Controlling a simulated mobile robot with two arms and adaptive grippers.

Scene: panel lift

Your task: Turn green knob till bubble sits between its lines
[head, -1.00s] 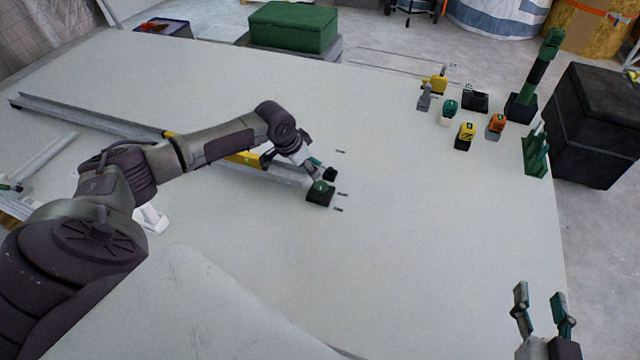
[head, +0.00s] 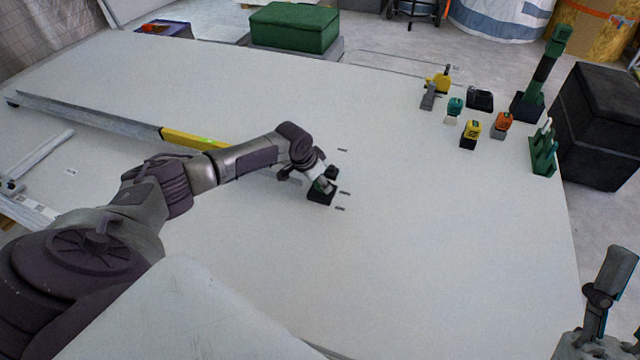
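The green knob sits on a small black block (head: 320,196) near the middle of the panel; the knob is mostly hidden by my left gripper (head: 326,184). The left gripper is down at the knob, its fingertips overlapping it. I cannot tell whether the fingers are closed on it. A yellow level piece (head: 195,139) with a small bright green vial lies on the long metal rail to the left. The bubble and its lines are too small to make out. My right gripper (head: 622,318) is at the lower right, partly cut off, its fingers apart and empty.
Several small coloured blocks, including a yellow one (head: 470,133) and an orange one (head: 502,124), stand at the right of the pale surface (head: 440,240). A green-handled tool (head: 540,75) stands behind them. A black box (head: 603,125) is beyond the edge. The middle right is clear.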

